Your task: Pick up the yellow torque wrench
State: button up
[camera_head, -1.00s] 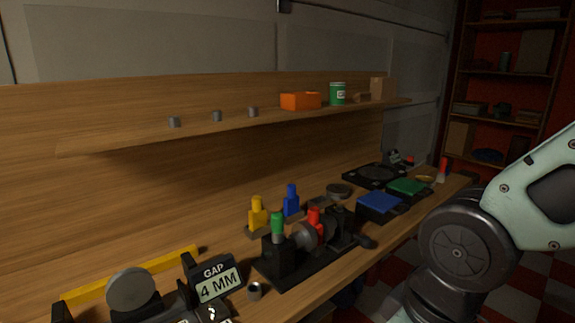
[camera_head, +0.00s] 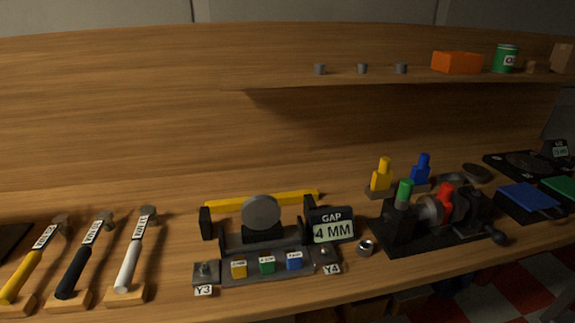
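In the head view, a yellow-handled tool (camera_head: 27,268), which looks like the yellow torque wrench, lies at the far left of the wooden bench. Its grey head points to the back, and a white label on its shaft is too small to read surely. Its handle end rests on a small wooden block (camera_head: 17,306). A black-handled tool (camera_head: 80,263) and a white-handled tool (camera_head: 129,264) lie beside it to the right, in the same pose. My gripper is not in view.
A dark fixture (camera_head: 268,272) with a yellow bar (camera_head: 262,200) and a "GAP 4 MM" sign (camera_head: 332,226) stands mid-bench. A black rotor stand (camera_head: 430,236) with coloured caps is to the right. A shelf (camera_head: 289,80) overhangs the back. Bare bench lies between the white-handled tool and the fixture.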

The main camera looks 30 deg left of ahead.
aim_at(60, 223)
jog(key=u, duration=2.4)
